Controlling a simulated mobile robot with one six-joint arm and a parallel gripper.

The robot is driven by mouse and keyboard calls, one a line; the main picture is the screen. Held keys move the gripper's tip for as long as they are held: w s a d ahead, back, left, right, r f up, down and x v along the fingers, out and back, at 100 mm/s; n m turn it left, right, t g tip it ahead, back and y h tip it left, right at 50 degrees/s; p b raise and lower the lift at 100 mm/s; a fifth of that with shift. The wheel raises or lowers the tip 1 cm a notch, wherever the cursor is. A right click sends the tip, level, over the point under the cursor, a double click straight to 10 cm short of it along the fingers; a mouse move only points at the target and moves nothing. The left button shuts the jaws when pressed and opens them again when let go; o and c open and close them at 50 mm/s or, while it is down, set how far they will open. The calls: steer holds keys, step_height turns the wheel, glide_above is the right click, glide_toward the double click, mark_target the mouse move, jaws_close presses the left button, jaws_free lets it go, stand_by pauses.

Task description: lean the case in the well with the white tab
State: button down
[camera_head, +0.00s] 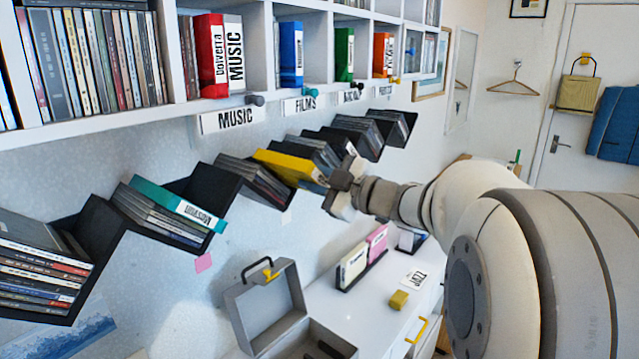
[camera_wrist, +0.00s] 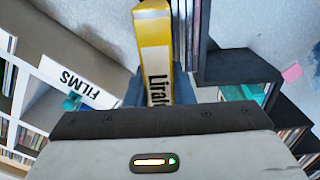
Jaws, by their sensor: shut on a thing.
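A yellow case (camera_head: 285,166) with black lettering is at my gripper (camera_head: 340,184) in the head view. In the wrist view, the yellow case (camera_wrist: 154,45) stands between the two blue-grey fingers of my gripper (camera_wrist: 158,88), which are shut on it. It is tilted over a well of the black zigzag rack (camera_head: 218,182), beside dark cases (camera_head: 312,152). I cannot tell whether it touches the well or those cases. A pink tab (camera_head: 203,262) is on the wall below one well.
A teal case (camera_head: 170,203) leans in a well further left. Shelves with labelled binders (camera_head: 212,55) and a MUSIC sign (camera_head: 233,118) are above the rack. Below, an open grey box (camera_head: 268,300) and a small yellow block (camera_head: 398,299) are on the white counter (camera_head: 375,320).

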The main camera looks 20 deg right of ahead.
mark_target(295, 181)
steer(key=shift+f+x, duration=0.2)
steer(key=shift+x, duration=2.55)
steer(key=c, duration=1.2)
jaws_free()
steer(key=shift+o, duration=0.2)
steer(key=b+v, duration=0.2)
steer(key=v, duration=0.5)
steer(key=shift+s+d, duration=0.3)
